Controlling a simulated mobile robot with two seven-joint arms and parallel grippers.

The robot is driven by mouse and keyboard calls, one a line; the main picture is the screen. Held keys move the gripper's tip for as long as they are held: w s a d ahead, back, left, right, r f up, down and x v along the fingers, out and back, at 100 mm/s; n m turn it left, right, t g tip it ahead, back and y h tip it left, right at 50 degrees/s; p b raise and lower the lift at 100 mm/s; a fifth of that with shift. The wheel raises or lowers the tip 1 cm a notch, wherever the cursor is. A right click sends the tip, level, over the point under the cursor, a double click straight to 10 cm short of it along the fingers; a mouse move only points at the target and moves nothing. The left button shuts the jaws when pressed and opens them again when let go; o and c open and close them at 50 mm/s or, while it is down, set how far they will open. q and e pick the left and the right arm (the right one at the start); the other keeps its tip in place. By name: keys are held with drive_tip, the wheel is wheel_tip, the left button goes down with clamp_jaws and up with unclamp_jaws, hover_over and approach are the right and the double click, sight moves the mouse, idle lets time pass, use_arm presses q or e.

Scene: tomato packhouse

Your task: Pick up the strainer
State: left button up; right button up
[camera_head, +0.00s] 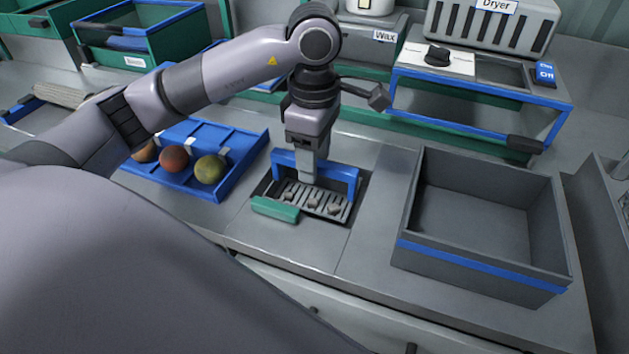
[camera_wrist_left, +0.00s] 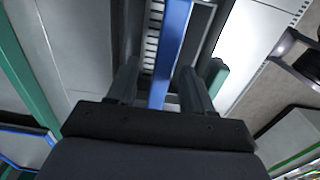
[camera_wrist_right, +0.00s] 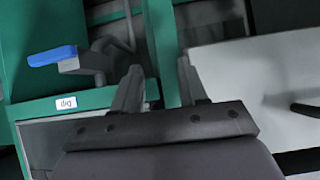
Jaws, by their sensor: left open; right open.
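The strainer (camera_head: 325,204) looks like a grey slotted rack with small lumps on it, set in a recess in the counter. A blue bar handle (camera_head: 345,176) arches over it, and a green grip (camera_head: 274,209) lies at its front left. My left gripper (camera_head: 309,176) points down at the handle. In the left wrist view the blue bar (camera_wrist_left: 172,45) runs between the open fingers (camera_wrist_left: 159,78), with gaps at the sides. Part of the strainer is hidden by the gripper. My right gripper (camera_wrist_right: 160,72) is open and empty, away from the strainer.
A blue tray (camera_head: 240,158) with round fruit stands left of the strainer. An empty grey bin (camera_head: 478,267) stands to the right. The wax unit (camera_head: 362,55) and dryer (camera_head: 490,25) are behind. A green machine with a blue lever (camera_wrist_right: 55,56) faces my right gripper.

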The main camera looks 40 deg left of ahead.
use_arm(q)
drive_tip(key=shift+s+f, duration=0.1)
drive_tip(key=shift+f, duration=1.9)
clamp_jaws()
use_arm(e)
drive_tip(key=shift+d, duration=0.1)
use_arm(q)
drive_tip(key=shift+r, duration=0.1)
wheel_tip(320, 180, up, 20)
drive_tip(key=p, duration=0.3)
drive_tip(key=shift+p, duration=0.4)
use_arm(e)
drive_tip(key=shift+s+d+r, duration=0.1)
drive_tip(key=shift+r, duration=0.55)
drive_tip(key=shift+s+d+r, duration=0.1)
drive_tip(key=shift+r, duration=0.55)
